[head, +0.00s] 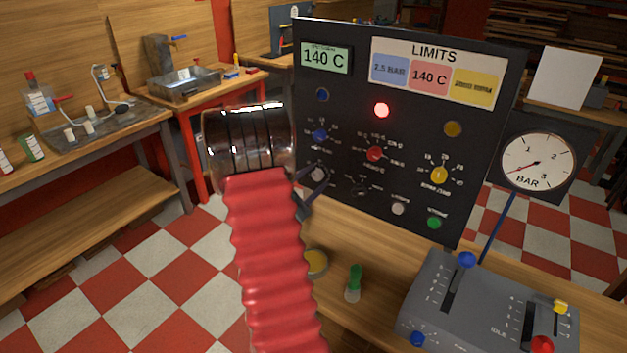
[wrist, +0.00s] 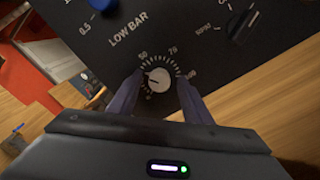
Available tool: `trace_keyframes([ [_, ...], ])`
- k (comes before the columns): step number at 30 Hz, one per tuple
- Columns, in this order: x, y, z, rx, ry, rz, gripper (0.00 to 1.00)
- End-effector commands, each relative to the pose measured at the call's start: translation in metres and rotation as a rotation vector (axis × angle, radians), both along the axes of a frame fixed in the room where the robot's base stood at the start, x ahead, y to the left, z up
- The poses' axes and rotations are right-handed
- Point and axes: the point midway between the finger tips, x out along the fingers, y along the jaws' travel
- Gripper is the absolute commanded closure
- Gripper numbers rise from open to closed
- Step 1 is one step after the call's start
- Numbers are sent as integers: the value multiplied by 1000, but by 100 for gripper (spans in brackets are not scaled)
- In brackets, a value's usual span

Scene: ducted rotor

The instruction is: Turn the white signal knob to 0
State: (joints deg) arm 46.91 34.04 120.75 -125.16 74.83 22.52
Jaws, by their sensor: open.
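The white signal knob (wrist: 160,78) is on the black panel, inside a dial scale with printed numbers such as 50, 70 and 100. A small dark mark shows on its left part, but I cannot read its exact setting. The knob also shows in the head view (head: 318,174), small and pale at the panel's lower left. My gripper (wrist: 159,84) is open, with one dark finger on each side of the knob. I cannot tell whether the fingers touch it. In the head view my gripper (head: 311,187) is at the panel, partly hidden by my red arm.
The black panel (head: 480,130) carries other knobs close by, including a blue knob (head: 320,134) and a red knob (head: 374,153). A red lamp (head: 382,110) is lit. A grey lever box (head: 430,285) and a green-topped bottle (head: 354,280) stand on the bench below.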

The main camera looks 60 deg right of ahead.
Motion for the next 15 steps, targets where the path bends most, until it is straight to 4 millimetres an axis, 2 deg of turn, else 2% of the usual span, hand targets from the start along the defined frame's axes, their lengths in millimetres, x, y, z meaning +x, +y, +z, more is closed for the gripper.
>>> trace_keyframes([
  [2,0,0,0,0,0,0,57],
  [15,0,1,0,0,0,0,88],
])
